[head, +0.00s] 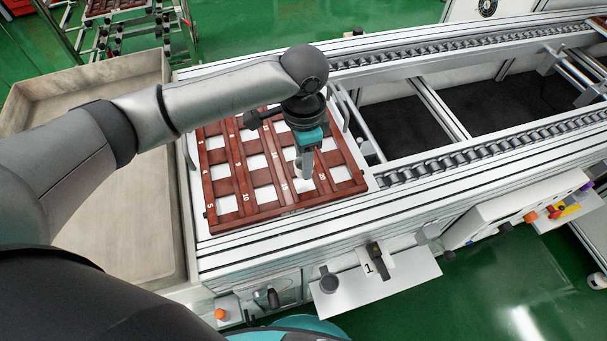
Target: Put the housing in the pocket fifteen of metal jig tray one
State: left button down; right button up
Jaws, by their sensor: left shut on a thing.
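The reddish-brown jig tray (243,222) lies on the conveyor, with rows of white square pockets and printed numbers such as 5, 10, 15 and 20. My left gripper (304,168) points down over the right-hand part of the tray, close by the printed 15. It is shut on a small grey piece, apparently the housing (306,178), low over the tray. The fingers and wrist hide much of the piece and the pocket beneath. I cannot tell whether it touches the tray. My right gripper is out of view.
A large beige bin (100,225) stands to the left of the conveyor. Roller rails (470,155) run off to the right.

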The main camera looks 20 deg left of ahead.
aim_at(304, 185)
pick_arm(q)
notch_tip(304, 185, down, 5)
jog(key=shift+r+b, duration=0.2)
jog(key=shift+b, duration=0.5)
jog(key=shift+f, duration=0.2)
jog(key=shift+c, duration=2.2)
grip_release()
jog(key=shift+f, duration=0.1)
jog(key=shift+r, duration=0.35)
notch_tip(304, 185, up, 11)
jog(key=p, duration=0.4)
jog(key=shift+f, duration=0.15)
jog(key=shift+r, duration=0.45)
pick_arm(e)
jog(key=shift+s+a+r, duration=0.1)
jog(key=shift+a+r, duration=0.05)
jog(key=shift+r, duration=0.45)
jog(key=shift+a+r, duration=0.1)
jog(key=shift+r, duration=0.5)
